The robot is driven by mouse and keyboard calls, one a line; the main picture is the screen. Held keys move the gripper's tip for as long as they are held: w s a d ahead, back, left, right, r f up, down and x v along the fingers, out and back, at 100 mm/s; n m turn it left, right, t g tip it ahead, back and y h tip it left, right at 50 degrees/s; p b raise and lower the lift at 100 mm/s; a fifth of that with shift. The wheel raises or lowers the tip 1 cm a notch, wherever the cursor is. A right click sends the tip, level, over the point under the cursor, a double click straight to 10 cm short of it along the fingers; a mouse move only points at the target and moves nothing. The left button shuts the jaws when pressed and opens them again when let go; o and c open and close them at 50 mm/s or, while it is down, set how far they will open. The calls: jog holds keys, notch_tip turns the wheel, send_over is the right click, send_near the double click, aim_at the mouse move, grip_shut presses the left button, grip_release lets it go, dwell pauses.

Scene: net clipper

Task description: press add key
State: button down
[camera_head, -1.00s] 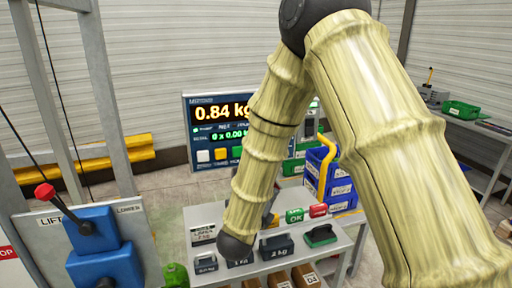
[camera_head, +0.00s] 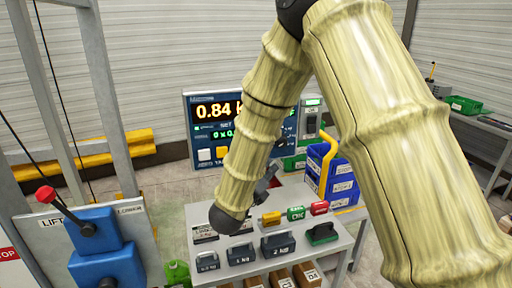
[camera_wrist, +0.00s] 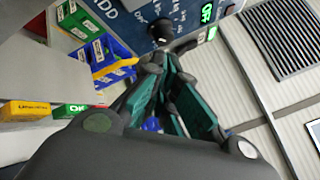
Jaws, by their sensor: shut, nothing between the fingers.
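The display panel (camera_head: 192,128) stands at the back in the head view, reading 0.84, with a white key (camera_head: 204,154) and a yellow key (camera_head: 222,152) in its lower row. My arm covers the panel's right part, and I see no add key clearly there. In the wrist view the dark blue panel face (camera_wrist: 130,12) fills the top and carries the letters ADD at its upper left. My gripper (camera_wrist: 167,62) is shut and empty, its teal fingers pointing towards the panel. A dark round piece (camera_wrist: 160,32) shows just beyond the fingertips; I cannot tell whether they touch.
The grey table (camera_head: 345,243) holds dark weights (camera_head: 278,243), a green OK block (camera_head: 296,213), and red and yellow blocks. Blue bins (camera_head: 340,185) with a yellow bent bar (camera_head: 327,165) stand to the right. A blue lift lever box (camera_head: 95,230) is at the left.

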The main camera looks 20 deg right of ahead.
jog(key=w, duration=0.6)
jog(key=shift+w+a, duration=0.15)
jog(key=shift+w, duration=0.15)
jog(key=shift+w+f+b, duration=0.1)
jog(key=shift+w+b, duration=0.15)
jog(key=shift+b, duration=0.3)
dwell(1.0)
jog(key=shift+w+b, duration=0.55)
dwell(1.1)
jog(key=shift+s, duration=0.2)
jog(key=shift+s+b, duration=0.6)
jog(key=shift+b, duration=0.05)
jog(key=shift+s, duration=0.1)
